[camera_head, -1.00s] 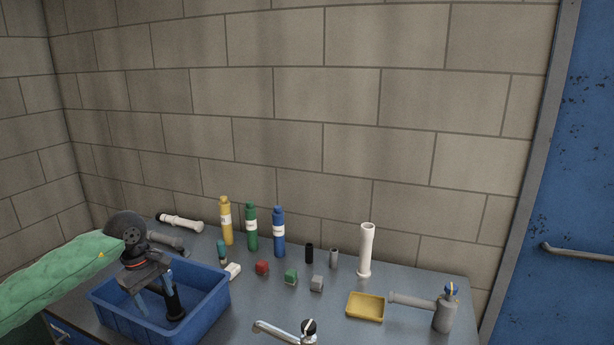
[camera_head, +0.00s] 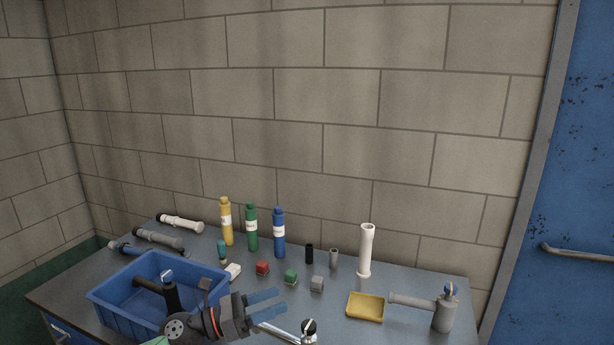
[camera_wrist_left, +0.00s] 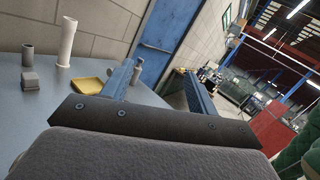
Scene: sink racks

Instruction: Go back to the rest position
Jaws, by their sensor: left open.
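In the left wrist view the open fingers (camera_wrist_left: 158,85) frame a blue door and the room beyond. A blue bin (camera_head: 105,298) stands left of the gripper with a black pipe fitting (camera_head: 170,294) in it. My right gripper is not in view.
Yellow (camera_head: 226,222), green (camera_head: 251,229) and blue (camera_head: 279,234) bottles stand at the back. A white tube (camera_head: 366,251), a yellow tray (camera_head: 365,307), a grey fitting (camera_head: 444,312), a faucet (camera_head: 308,328) and small blocks (camera_head: 290,276) share the counter. Pipes (camera_head: 158,238) lie at left.

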